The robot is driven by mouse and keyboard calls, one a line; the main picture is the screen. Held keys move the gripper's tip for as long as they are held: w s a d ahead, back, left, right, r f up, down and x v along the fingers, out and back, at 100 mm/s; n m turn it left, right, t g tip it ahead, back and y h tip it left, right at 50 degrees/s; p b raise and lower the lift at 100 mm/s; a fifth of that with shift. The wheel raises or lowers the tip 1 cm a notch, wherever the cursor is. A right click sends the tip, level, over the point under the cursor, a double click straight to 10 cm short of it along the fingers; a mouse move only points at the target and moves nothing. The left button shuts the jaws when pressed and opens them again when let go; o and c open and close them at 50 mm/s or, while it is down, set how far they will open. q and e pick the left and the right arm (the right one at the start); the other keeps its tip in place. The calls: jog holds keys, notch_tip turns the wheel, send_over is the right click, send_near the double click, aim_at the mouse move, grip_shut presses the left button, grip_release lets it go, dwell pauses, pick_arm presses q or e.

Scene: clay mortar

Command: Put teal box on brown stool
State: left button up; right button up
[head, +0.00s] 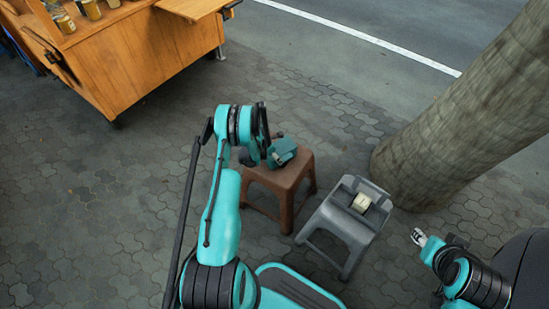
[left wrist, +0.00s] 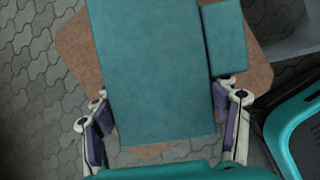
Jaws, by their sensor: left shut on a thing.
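The teal box (head: 283,152) is over the seat of the brown stool (head: 299,175) in the head view. My left gripper (head: 270,149) is shut on the box. In the left wrist view the teal box (left wrist: 155,70) lies between the two fingers of my left gripper (left wrist: 165,122), with the brown stool (left wrist: 78,55) seat below it. A smaller teal piece (left wrist: 223,38) shows beside its right edge. I cannot tell whether the box touches the seat. My right gripper (head: 419,237) is at the lower right, away from the stool; its fingers are too small to judge.
A grey stool (head: 340,222) with a small pale item (head: 361,202) on it stands right of the brown stool. A tree trunk (head: 470,110) rises behind it. A wooden cart (head: 140,55) with jars stands at the upper left. The paving at left is clear.

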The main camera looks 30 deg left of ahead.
pick_arm(q)
jog(key=shift+f, duration=0.2)
jog(key=shift+f, duration=0.1)
jog(key=o, duration=1.4)
jog(key=shift+c, duration=0.2)
